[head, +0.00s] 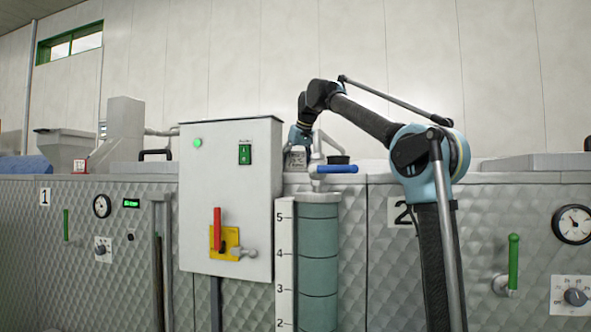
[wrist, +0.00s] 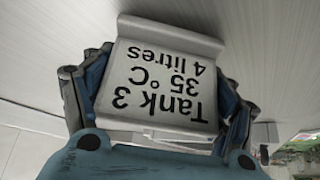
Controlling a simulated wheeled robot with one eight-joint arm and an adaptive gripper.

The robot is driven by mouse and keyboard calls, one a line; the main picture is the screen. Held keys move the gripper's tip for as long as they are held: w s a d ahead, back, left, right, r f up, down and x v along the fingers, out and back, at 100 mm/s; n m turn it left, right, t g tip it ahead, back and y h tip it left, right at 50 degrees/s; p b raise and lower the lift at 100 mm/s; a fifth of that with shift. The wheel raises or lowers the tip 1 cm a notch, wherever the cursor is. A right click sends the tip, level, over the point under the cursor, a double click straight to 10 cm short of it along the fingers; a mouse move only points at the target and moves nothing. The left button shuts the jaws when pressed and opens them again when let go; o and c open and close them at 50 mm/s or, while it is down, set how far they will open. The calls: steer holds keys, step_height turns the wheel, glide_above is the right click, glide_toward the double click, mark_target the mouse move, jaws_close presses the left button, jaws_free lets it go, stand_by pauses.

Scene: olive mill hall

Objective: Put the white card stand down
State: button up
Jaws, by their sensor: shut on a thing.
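The white card stand (wrist: 160,75) fills the middle of the wrist view. Its printed text reads upside down there: "Tank 3, 35 °C, 4 litres". My gripper (head: 298,145) is shut on it, with a finger at each side of the card in the wrist view. In the head view the card stand (head: 295,160) shows small below my gripper, at the level of the machine top behind the grey control box. The box partly hides this area, and I cannot tell whether the stand touches a surface.
A pipe with a blue lever (head: 333,169) and a dark cup-like part (head: 338,160) stand close to the right of the card stand. The grey control box (head: 228,195) rises in front on the left. A graduated green cylinder (head: 317,255) is below. Another small card (head: 79,166) stands far left.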

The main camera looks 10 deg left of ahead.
steer(key=shift+f, duration=0.3)
steer(key=o, duration=1.1)
steer(key=shift+f, duration=0.1)
steer(key=v, duration=1.2)
